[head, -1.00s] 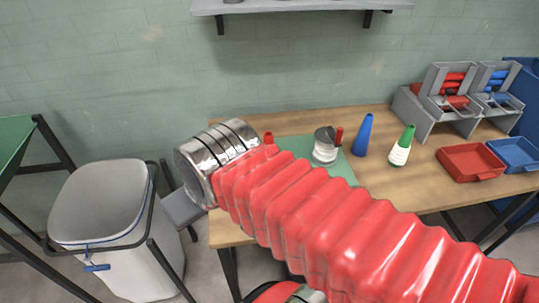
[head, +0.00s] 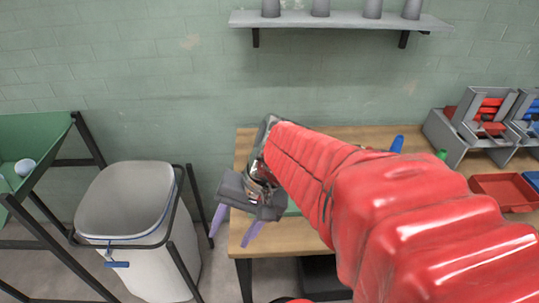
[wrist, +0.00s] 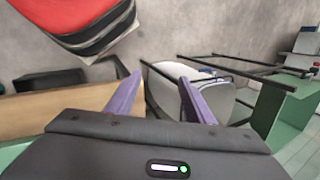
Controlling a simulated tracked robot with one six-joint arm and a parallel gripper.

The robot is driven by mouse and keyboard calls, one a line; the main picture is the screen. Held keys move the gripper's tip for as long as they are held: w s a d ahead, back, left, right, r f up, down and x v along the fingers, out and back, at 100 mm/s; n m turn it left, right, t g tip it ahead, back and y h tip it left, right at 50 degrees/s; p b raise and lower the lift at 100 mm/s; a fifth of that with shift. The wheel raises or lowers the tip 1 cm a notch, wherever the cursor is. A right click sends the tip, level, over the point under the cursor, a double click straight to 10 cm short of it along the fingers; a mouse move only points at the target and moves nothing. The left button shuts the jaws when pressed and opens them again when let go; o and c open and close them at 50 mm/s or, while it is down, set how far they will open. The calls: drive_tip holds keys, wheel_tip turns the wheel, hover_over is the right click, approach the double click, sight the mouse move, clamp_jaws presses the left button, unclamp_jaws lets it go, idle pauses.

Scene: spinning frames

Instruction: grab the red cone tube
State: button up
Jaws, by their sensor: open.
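No red cone is clearly visible now; my red-sleeved arm covers the middle of the wooden table (head: 300,232), including the stretch where a small red tip showed earlier. Red tubes lie in a grey rack (head: 490,108) at the right. My gripper (head: 237,222) is at the table's left end in the head view, its purple fingers apart and pointing down. In the wrist view my gripper (wrist: 161,76) is open with nothing between the fingers. The table edge (wrist: 60,108) is at its left.
A grey-white bin (head: 130,225) stands left of the table. A green sloped tray (head: 40,150) with a pale ball (head: 25,167) is farther left. A blue cone tip (head: 397,144) and green tip (head: 441,154) show behind my arm. A red tray (head: 500,191) is right. A shelf (head: 340,20) hangs above.

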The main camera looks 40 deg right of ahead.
drive_tip(key=w+d+f+m+t+y, duration=0.1)
drive_tip(key=w+d+m+t+y, duration=0.5)
drive_tip(key=d+m, duration=0.75)
drive_tip(key=s+d+f+m+t+h, duration=0.2)
drive_tip(key=d+m+t+h, duration=0.5)
drive_tip(key=d+m, duration=0.5)
drive_tip(key=d+t, duration=0.2)
drive_tip(key=d, duration=0.4)
drive_tip(key=shift+s+t, duration=0.15)
drive_tip(key=shift+t, duration=0.15)
drive_tip(key=w, duration=0.2)
drive_tip(key=w+a, duration=0.1)
drive_tip(key=w, duration=0.4)
drive_tip(key=shift+w+a+f, duration=0.1)
drive_tip(key=shift+w+a, duration=0.15)
drive_tip(key=shift+w, duration=0.5)
